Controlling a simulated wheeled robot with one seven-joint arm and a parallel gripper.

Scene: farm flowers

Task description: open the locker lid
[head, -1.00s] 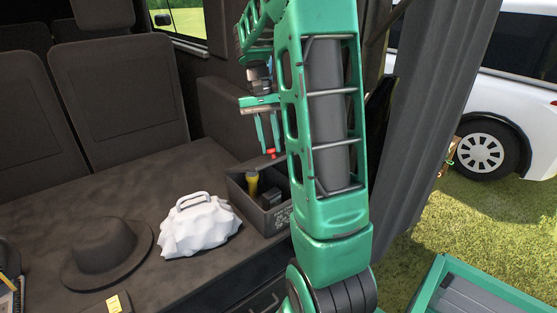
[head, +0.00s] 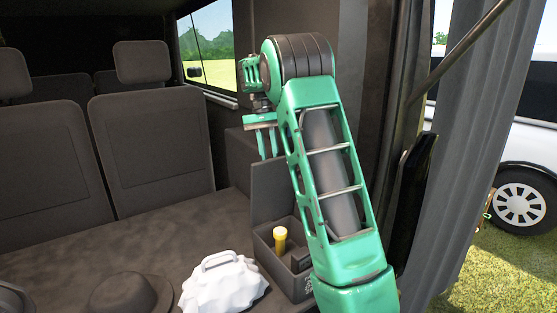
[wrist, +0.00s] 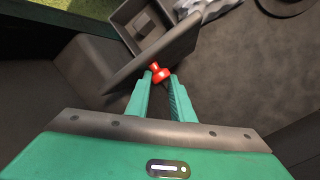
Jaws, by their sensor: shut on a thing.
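The locker (head: 262,236) is a dark open-topped box on the cargo floor, with a yellow-topped item (head: 280,238) inside. Its dark lid (head: 270,190) stands raised, roughly upright, at the back edge of the box in the head view. In the wrist view the lid (wrist: 178,48) crosses in front of the box (wrist: 125,14). A red knob (wrist: 161,72) on the lid sits between the fingertips of my gripper (wrist: 160,82), which is shut on it. In the head view my gripper (head: 268,157) is at the lid's top; the knob is not clearly visible there.
A white bag (head: 222,285) stands left of the locker, and a dark hat (head: 125,293) lies further left. Grey seats (head: 150,150) stand behind. The vehicle's side wall and a door frame are close on the right. The floor between seats and hat is clear.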

